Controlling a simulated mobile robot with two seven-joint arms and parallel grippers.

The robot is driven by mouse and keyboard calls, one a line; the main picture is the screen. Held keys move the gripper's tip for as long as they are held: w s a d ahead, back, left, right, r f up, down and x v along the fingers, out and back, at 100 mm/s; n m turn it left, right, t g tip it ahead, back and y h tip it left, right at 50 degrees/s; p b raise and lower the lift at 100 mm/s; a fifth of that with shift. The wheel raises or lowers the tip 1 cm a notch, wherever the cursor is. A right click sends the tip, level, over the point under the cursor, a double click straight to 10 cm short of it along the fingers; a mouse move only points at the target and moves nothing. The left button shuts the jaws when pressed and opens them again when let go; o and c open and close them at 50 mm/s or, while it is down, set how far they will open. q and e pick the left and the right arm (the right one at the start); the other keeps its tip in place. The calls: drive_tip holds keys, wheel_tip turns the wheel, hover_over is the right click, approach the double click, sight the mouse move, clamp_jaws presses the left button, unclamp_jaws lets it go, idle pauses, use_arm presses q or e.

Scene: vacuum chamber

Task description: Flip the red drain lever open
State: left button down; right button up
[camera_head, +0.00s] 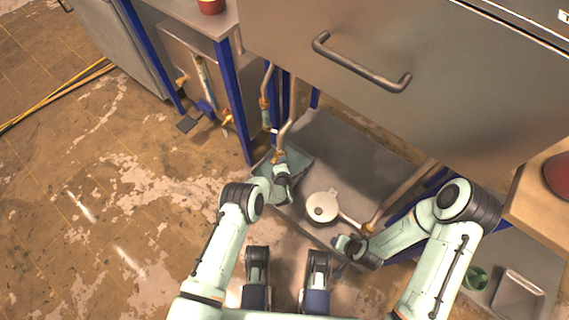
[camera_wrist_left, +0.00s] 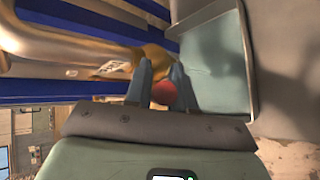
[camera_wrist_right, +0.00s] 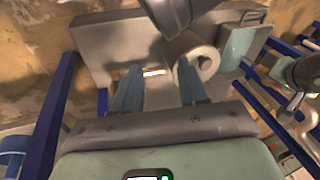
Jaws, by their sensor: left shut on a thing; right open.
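The red drain lever (camera_wrist_left: 164,93) shows as a small red part between the two fingers of my left gripper (camera_wrist_left: 160,85) in the left wrist view. The gripper is shut on it. A brass valve body (camera_wrist_left: 150,58) on a metal pipe sits just beyond the fingertips. In the head view my left gripper (camera_head: 281,166) is at the lower end of the vertical pipe, and it hides the lever there. My right gripper (camera_wrist_right: 157,85) is open and empty over the metal tray in the right wrist view. It also shows in the head view (camera_head: 341,243).
A grey metal tray (camera_head: 353,145) holds a pale round disc (camera_head: 321,206). A teal pan (camera_wrist_left: 220,62) is beside my left gripper. Blue frame legs (camera_head: 234,100) and a second brass-fitted pipe (camera_head: 405,190) stand close by. The large steel chamber (camera_head: 430,60) overhangs the tray.

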use_arm(q)
drive_tip(key=shift+w+a+r, duration=0.1)
drive_tip(key=c, duration=1.1)
unclamp_jaws()
drive_tip(key=shift+o, duration=0.2)
drive_tip(key=p+v, duration=0.5)
drive_tip(key=v, duration=0.8)
drive_tip(key=shift+s, duration=0.25)
use_arm(e)
drive_tip(key=s+a+r+g+y, duration=0.1)
drive_tip(key=s+a+r+g, duration=0.1)
drive_tip(key=s+a+r, duration=0.2)
drive_tip(key=shift+s+r+n+g, duration=0.4)
drive_tip(key=shift+s+r, duration=0.7)
drive_tip(key=shift+s, duration=1.15)
drive_tip(key=shift+a, duration=0.1)
